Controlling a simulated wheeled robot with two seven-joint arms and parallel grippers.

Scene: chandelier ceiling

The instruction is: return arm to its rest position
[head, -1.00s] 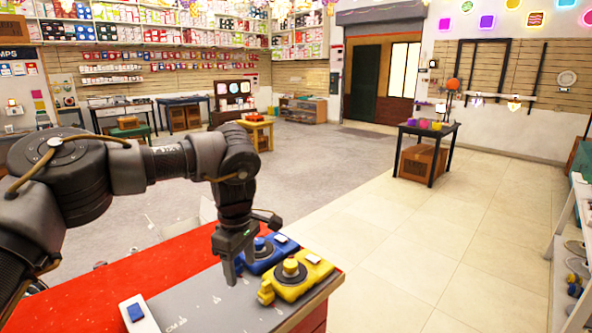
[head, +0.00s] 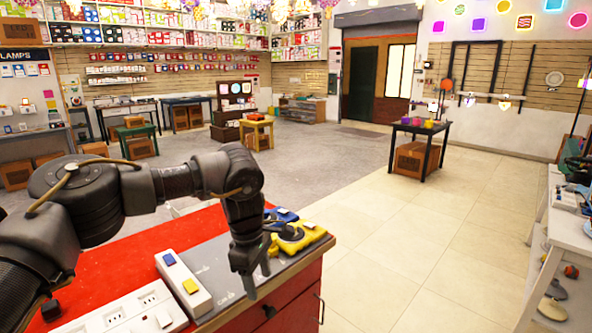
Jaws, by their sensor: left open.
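My left arm comes in from the left, and its black gripper (head: 257,279) points down over the grey mat (head: 215,262) near the counter's front edge. The fingers look apart, with nothing seen between them. A yellow device with a round knob (head: 302,239) lies just behind and to the right of the gripper, partly hidden by it. I cannot tell whether the gripper touches the mat. My right gripper is not in view.
A white strip with blue and yellow buttons (head: 184,284) and a white socket strip (head: 128,312) lie left of the gripper on the red counter (head: 120,262). A white shelf (head: 545,240) stands at the right. The tiled floor between (head: 430,240) is clear.

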